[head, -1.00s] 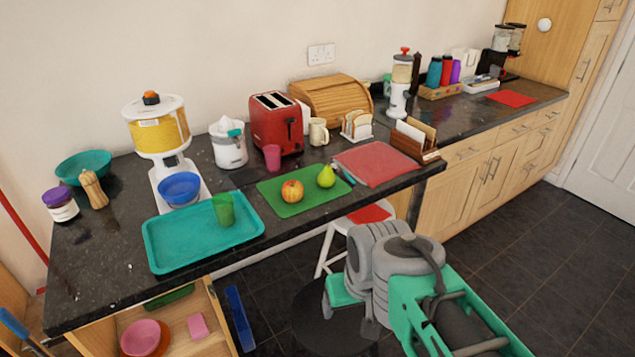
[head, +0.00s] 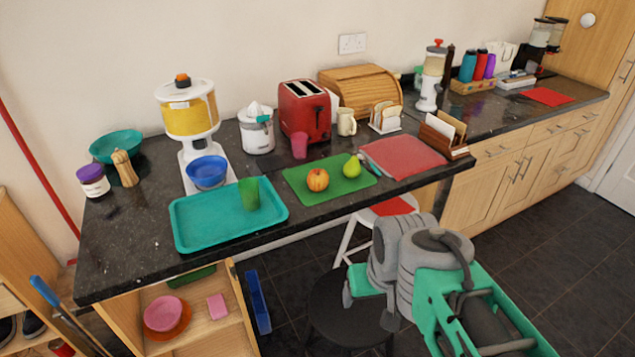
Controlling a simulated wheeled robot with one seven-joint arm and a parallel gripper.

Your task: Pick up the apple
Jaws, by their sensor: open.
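The red and yellow apple (head: 317,180) sits on the green mat (head: 349,187) near the counter's front edge. A green pear (head: 352,167) stands to its right on the same mat. My gripper (head: 368,307) is in front of the counter, below and to the right of the apple, apart from it. It is open and seems empty. The folded grey and green arm behind it partly hides it.
A teal tray (head: 188,238) with a green cup (head: 249,194) lies left of the mat. A red mat (head: 402,156) lies to the right. A red toaster (head: 305,112) and a pink cup (head: 299,146) stand behind. Stools (head: 345,312) stand below the counter's edge.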

